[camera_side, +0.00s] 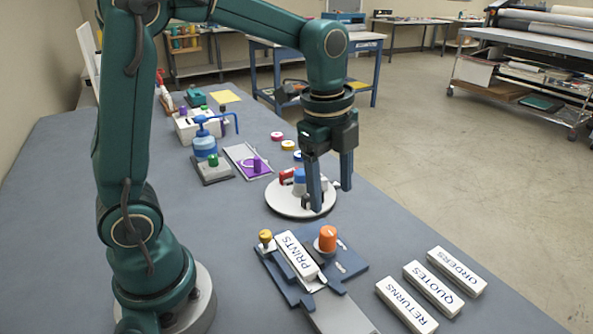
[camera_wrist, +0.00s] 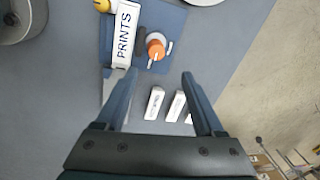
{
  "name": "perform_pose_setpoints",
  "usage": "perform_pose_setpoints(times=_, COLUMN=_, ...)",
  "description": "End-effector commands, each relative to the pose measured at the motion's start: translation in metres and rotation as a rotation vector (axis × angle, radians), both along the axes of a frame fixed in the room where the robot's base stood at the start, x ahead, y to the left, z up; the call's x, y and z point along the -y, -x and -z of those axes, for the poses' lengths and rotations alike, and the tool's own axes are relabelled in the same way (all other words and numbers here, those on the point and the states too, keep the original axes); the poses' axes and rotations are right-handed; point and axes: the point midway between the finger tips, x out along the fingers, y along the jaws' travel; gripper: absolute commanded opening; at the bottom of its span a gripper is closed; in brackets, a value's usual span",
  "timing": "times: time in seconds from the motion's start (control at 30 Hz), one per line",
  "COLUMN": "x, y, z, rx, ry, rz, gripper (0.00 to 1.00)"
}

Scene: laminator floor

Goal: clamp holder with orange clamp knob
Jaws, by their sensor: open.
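The holder (camera_side: 345,262) is a dark blue plate on the grey table, in front of my gripper in the side view. An orange clamp knob (camera_side: 327,238) stands upright on it, and the knob also shows near the top middle of the wrist view (camera_wrist: 156,48). A white block marked PRINTS (camera_side: 297,255) sits in the holder beside the knob. A small yellow knob (camera_side: 265,237) is at the holder's left end. My gripper (camera_side: 326,198) is open and empty, raised above the table near the round white turntable. In the wrist view the knob lies beyond the fingertips (camera_wrist: 160,80).
White blocks marked RETURNS (camera_side: 406,305), QUOTES (camera_side: 433,289) and ORDERS (camera_side: 457,272) lie right of the holder. The round white turntable (camera_side: 300,208) carries red and blue parts. A blue pump bottle (camera_side: 205,145) and a purple-knobbed plate (camera_side: 241,160) stand farther back.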

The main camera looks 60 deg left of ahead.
Motion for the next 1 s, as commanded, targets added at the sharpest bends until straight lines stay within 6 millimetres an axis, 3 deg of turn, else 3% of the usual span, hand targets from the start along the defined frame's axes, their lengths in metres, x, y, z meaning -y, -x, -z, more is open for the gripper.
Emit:
perform_pose_setpoints(times=0.2, x=-0.004, y=-0.013, z=0.040, rx=-0.122, ry=0.004, rz=0.028, gripper=0.70)
perform_pose_setpoints(times=0.7, x=-0.004, y=-0.007, z=0.095, rx=-0.172, ry=0.008, rz=0.020, gripper=0.70)
perform_pose_setpoints(times=1.0, x=-0.004, y=-0.007, z=0.105, rx=-0.167, ry=0.007, rz=0.020, gripper=0.70)
